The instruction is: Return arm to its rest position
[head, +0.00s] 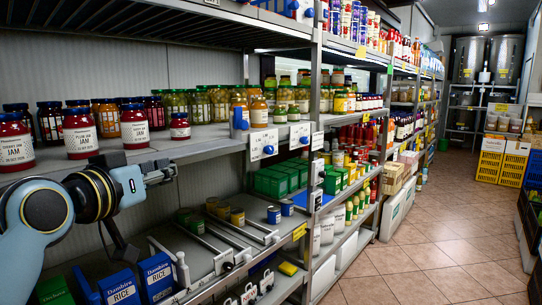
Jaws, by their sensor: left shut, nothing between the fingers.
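My left arm comes in from the left edge, blue and grey with a black wrist ring. Its left gripper (160,172) points right, in front of the jam shelf and just below its front edge. The gripper looks shut and holds nothing. My right gripper is out of view. Jam jars with white labels stand on the shelf (205,141) behind the arm, among them a large red jar (79,134) and a small red jar (180,127).
A lower shelf holds blue rice packs (157,277), cans (237,217) and metal slide racks. A grey shelf post (316,105) stands right of the gripper. The tiled aisle floor (425,255) is clear at right. Yellow crates (489,166) stand at the far end.

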